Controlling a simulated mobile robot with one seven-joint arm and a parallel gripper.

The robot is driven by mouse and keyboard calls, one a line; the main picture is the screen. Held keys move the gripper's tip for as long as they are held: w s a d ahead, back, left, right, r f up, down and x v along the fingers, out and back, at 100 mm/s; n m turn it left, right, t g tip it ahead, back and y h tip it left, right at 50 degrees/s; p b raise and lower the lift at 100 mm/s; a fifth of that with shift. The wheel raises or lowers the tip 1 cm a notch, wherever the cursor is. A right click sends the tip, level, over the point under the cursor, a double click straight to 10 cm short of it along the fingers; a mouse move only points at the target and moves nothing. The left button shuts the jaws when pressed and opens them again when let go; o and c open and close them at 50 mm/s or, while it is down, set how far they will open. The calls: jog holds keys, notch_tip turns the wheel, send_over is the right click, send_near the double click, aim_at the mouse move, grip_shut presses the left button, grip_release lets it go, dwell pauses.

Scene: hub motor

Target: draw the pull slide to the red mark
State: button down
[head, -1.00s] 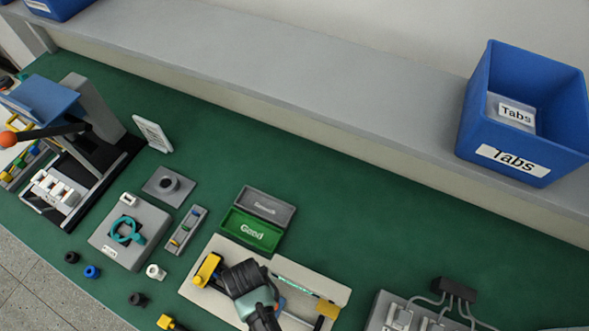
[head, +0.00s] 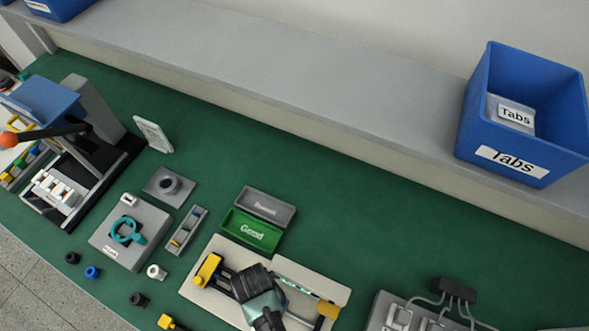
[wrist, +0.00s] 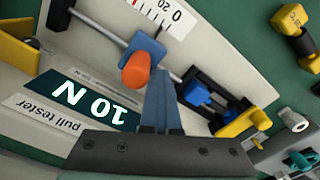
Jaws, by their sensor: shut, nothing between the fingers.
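The pull tester has a pale base (wrist: 60,75), with "pull tester" and "10 N" labels in the wrist view; its base (head: 215,292) also shows in the head view. The pull slide is a blue block (wrist: 147,47) on a metal rod, with an orange knob (wrist: 137,70). A white scale (wrist: 155,14) with numbers and small red marking lies beside the rod, cut off by the picture's top edge. My gripper (wrist: 160,73) is shut and empty, its fingertips just right of the orange knob. I cannot tell whether they touch. In the head view my wrist hides the slide.
Yellow parts flank the tester, at left (head: 207,268) and right (head: 327,309). A green "Good" tray (head: 250,232) stands behind it, a grey fixture (head: 105,240) to its left, a cabled unit (head: 400,310) to its right.

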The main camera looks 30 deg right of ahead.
jog(key=shift+s+d+p, duration=0.5)
jog(key=shift+s+d, duration=0.2)
jog(key=shift+s, duration=0.25)
jog(key=shift+s+d+p, duration=0.45)
jog(key=shift+s+d, duration=0.2)
jog(key=shift+s, duration=0.3)
jog(key=shift+w+a, duration=0.1)
jog(key=shift+w, duration=0.1)
jog(key=shift+w+a, duration=0.4)
jog(key=shift+w, duration=0.15)
notch_tip(320, 180, up, 8)
jog(key=p, duration=0.8)
dwell(0.6)
